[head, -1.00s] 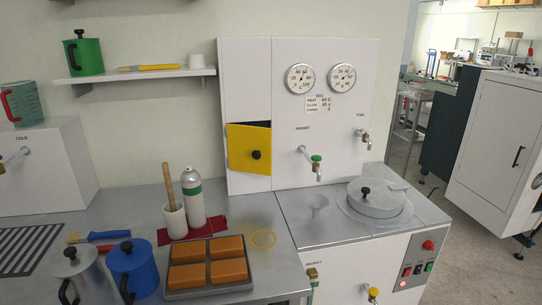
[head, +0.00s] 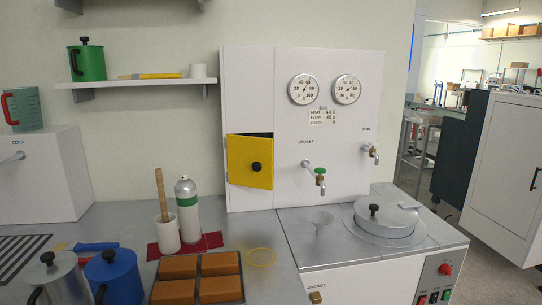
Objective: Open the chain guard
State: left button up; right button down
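The chain guard appears to be the yellow door (head: 249,163) with a round black knob (head: 256,167) on the front of the white machine panel (head: 335,195). The door stands slightly ajar, with a dark gap along its top edge. Neither of my grippers shows in the head view, so nothing is seen touching the knob or the door.
Below the door, the counter holds a white and green bottle (head: 188,212), a white cup (head: 166,230) with a wooden handle, and a tray of orange-brown blocks (head: 219,287). A lidded pan (head: 384,219) sits right. Taps with a green knob (head: 320,171) project from the panel.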

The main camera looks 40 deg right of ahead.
aim_at(250, 159)
jog(key=l+u, duration=0.15)
jog(key=l, duration=0.3)
jog(key=k+l+u, duration=0.15)
jog(key=l, duration=0.3)
jog(key=l+u, duration=0.15)
jog(key=l, duration=0.3)
jog(key=k+l+u, duration=0.15)
jog(key=l, duration=0.3)
jog(key=k+l+u, duration=0.15)
jog(key=l, duration=0.25)
